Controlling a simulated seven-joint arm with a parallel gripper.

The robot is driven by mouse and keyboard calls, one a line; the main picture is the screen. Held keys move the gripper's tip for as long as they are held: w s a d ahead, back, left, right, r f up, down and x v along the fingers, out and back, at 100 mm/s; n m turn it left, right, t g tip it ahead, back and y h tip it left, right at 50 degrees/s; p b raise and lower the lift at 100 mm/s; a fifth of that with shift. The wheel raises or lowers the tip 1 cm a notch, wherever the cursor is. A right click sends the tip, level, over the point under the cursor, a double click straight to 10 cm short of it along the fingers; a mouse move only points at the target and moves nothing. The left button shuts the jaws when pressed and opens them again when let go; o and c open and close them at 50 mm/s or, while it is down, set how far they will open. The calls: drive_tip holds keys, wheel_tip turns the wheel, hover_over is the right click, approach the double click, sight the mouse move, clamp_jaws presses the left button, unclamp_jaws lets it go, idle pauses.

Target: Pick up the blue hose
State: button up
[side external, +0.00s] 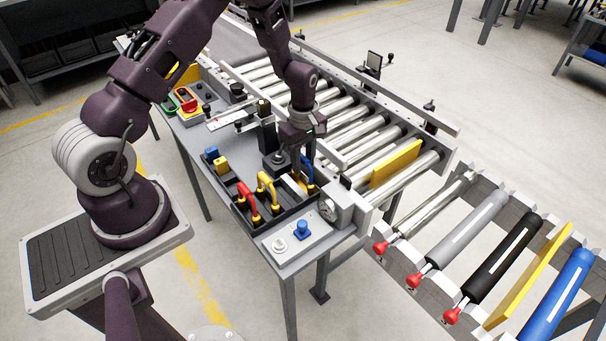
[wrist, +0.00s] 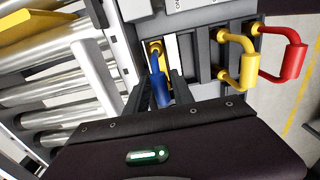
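The blue hose (wrist: 157,80) has a yellow end fitting and stands in a slot of the black rack (wrist: 203,75). In the side view the blue hose (side external: 309,172) shows at the rack's far end, partly hidden by my gripper (side external: 297,160). In the wrist view my gripper (wrist: 161,76) is open, with one finger on each side of the blue hose. A gap shows beside the hose, and I cannot tell whether either finger touches it. The hose's lower part is hidden behind the gripper body.
A yellow hose (side external: 267,187) and a red hose (side external: 247,199) stand in the same rack. Roller conveyor (side external: 345,130) runs behind it. A blue knob (side external: 302,229) and gauge (side external: 327,209) sit at the bench's near end. Blue and yellow blocks (side external: 221,164) lie left.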

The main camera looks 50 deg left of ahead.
drive_tip(key=shift+f, duration=0.9)
clamp_jaws()
drive_tip(key=shift+r, duration=0.1)
wheel_tip(320, 180, up, 10)
drive_tip(key=shift+f, duration=0.1)
